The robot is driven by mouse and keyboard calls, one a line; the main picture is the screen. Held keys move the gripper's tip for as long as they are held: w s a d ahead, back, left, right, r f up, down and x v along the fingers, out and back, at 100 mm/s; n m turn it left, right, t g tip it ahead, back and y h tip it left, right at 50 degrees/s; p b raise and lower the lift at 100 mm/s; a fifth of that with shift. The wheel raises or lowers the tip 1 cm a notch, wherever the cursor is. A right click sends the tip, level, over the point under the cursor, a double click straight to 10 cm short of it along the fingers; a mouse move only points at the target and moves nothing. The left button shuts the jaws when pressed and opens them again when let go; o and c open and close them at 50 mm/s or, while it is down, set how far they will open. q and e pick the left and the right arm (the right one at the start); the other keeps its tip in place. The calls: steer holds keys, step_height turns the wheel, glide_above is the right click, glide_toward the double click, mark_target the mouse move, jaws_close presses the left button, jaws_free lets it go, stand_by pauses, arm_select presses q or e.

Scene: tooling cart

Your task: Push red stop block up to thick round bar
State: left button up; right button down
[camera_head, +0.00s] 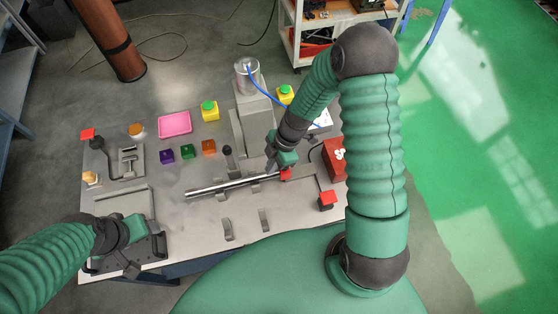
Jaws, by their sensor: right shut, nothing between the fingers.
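The thick round bar (232,185) is a shiny metal rod lying slantwise across the middle of the cart top. A small red block (286,174), which looks like the stop block, is at the bar's right end. My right gripper (283,168) is shut and empty, pointing down right at this red block. It partly hides the block and the bar's end, so I cannot tell whether block and bar touch. My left gripper (140,228) is low at the left front of the cart, its fingers unclear.
Another red block (327,198) stands right of the bar, and a red knob (88,134) is at the far left. Purple (166,157), green (187,152) and orange (208,148) blocks lie behind the bar. Grey brackets (227,229) stand in front. A metal column (247,75) rises behind.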

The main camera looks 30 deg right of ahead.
steer(key=shift+s+d+p, duration=0.1)
steer(key=shift+d+p, duration=0.25)
steer(key=shift+d, duration=0.5)
steer(key=shift+s+d, duration=0.1)
steer(key=shift+d, duration=0.3)
steer(key=shift+d+f, duration=0.1)
steer(key=shift+d, duration=0.1)
steer(key=shift+d+f+b, duration=0.35)
steer(key=shift+d+b, duration=0.15)
steer(key=shift+b, duration=0.3)
steer(key=shift+d+r, duration=0.15)
steer(key=shift+d, duration=0.05)
steer(key=shift+s+a+r, duration=0.1)
steer(key=shift+r, duration=0.05)
arm_select(q)
steer(key=shift+a+f, duration=0.1)
steer(key=shift+a, duration=0.05)
